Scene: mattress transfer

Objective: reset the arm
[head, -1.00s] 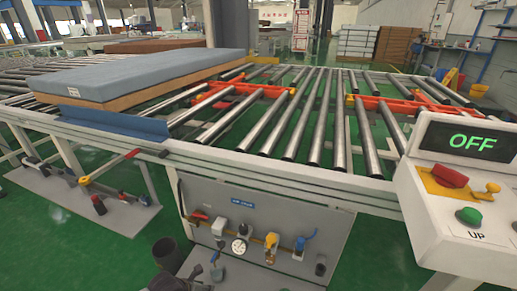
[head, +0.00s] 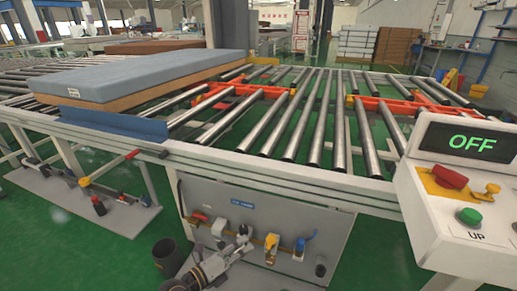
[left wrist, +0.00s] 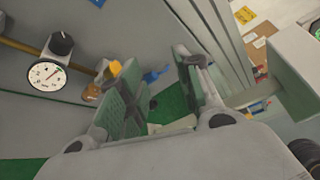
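My left gripper (head: 243,236) rises from the bottom of the head view, in front of the grey panel under the conveyor. In the left wrist view its two green-padded fingers (left wrist: 160,78) are spread apart, with nothing held between them. My right gripper is in neither view. A blue-grey mattress with a tan side (head: 150,73) lies on the rollers at the left, well apart from my left gripper.
The roller conveyor's white front rail (head: 270,171) crosses the view above my gripper. The grey panel (head: 300,213) carries valves and a gauge; the gauge (left wrist: 47,75) shows close up in the left wrist view. A dark bin (head: 167,257) stands on the green floor beside my left arm.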

